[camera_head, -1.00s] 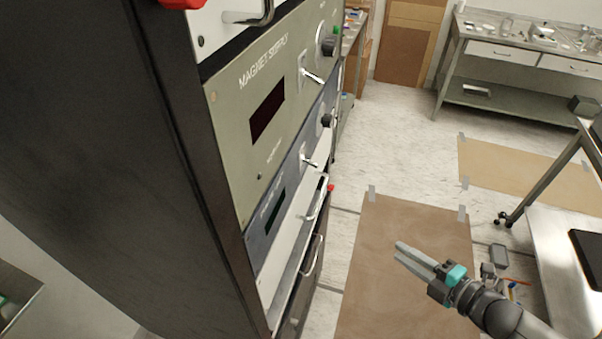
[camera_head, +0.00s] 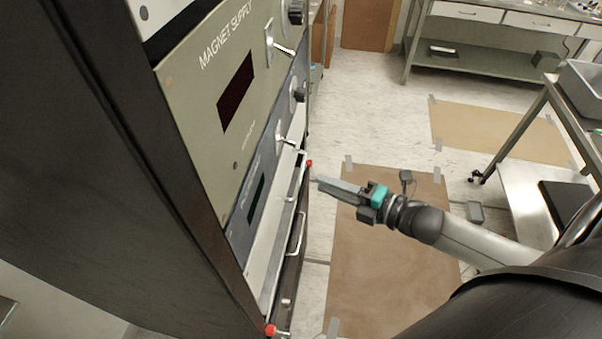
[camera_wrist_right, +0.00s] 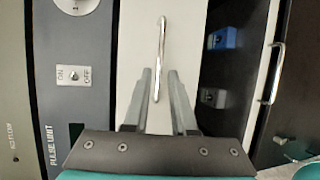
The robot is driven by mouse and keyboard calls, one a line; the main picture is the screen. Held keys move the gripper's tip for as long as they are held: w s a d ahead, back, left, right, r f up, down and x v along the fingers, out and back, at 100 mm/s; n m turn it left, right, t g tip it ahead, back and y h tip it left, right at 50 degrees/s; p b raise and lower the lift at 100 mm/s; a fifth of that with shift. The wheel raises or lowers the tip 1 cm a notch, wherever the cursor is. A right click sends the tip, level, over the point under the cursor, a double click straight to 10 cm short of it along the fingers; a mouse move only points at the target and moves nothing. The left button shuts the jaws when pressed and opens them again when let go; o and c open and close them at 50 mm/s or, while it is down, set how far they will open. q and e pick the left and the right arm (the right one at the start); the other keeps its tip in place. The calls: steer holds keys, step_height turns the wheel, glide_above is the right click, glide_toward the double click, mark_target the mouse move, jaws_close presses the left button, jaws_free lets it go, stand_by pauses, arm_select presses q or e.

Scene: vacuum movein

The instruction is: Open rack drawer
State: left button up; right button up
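The tall dark rack (camera_head: 75,140) fills the left of the head view. Low on its front is a white drawer front (camera_head: 268,245) with a metal handle. In the right wrist view this drawer front (camera_wrist_right: 136,30) is straight ahead, and its bar handle (camera_wrist_right: 161,45) lines up with the gap between my fingers. My right gripper (camera_head: 318,182) is just to the right of the rack front; it also shows in the right wrist view (camera_wrist_right: 160,75), open, with fingers apart. Contact with the handle cannot be told. My left gripper is not in view.
Another handle (camera_head: 300,235) sits lower on the rack. Beside the white front is a dark recess (camera_wrist_right: 225,70) with a blue block (camera_wrist_right: 222,38). Switches stick out above. A brown floor mat (camera_head: 375,285) lies beside the rack; a metal cart (camera_head: 530,205) stands right.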

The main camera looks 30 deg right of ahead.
mark_target(301, 174)
steer(key=shift+x, duration=3.7)
jaws_close()
